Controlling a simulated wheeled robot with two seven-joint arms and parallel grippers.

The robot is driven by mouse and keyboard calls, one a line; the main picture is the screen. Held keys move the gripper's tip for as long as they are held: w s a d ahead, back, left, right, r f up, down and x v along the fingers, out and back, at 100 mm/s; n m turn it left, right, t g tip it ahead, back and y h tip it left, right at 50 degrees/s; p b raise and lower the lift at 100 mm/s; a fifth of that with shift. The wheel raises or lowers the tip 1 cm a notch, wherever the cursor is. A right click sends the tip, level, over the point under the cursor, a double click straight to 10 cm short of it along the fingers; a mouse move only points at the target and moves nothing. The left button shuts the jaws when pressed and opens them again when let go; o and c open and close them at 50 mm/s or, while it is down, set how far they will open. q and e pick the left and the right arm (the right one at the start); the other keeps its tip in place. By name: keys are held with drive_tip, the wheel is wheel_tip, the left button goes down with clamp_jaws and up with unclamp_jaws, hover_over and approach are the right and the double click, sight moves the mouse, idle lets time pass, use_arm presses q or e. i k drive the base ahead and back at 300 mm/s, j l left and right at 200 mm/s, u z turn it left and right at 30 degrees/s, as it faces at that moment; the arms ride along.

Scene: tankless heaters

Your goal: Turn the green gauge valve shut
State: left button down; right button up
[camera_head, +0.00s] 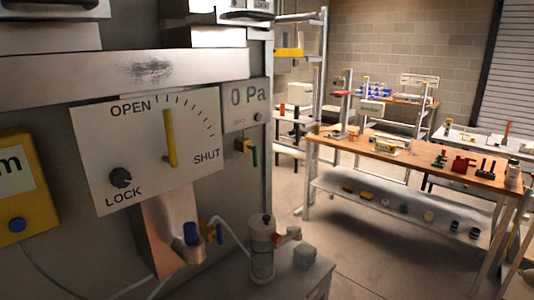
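A white gauge panel (188,153) marked OPEN, SHUT and LOCK hangs on the grey wall at the left. Its yellow bar (170,138) stands nearly upright, its top among the tick marks near OPEN. A dark knob (121,178) sits above the word LOCK. I cannot tell which of these is the green gauge valve. Neither of my grippers shows.
Below the panel are a blue-capped fitting (193,235), a yellow-and-blue valve (211,230) and a clear cylinder (262,250) on a grey surface. A yellow meter (16,185) is at far left. A wooden workbench (410,158) stands right; the floor before it is clear.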

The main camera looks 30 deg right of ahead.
sight(254, 149)
drive_tip(key=i+l+z, duration=0.1)
drive_tip(key=z, duration=0.3)
drive_tip(key=i+z, duration=0.2)
drive_tip(key=z, duration=0.2)
drive_tip(key=i+z, duration=0.15)
drive_tip(key=z, duration=0.3)
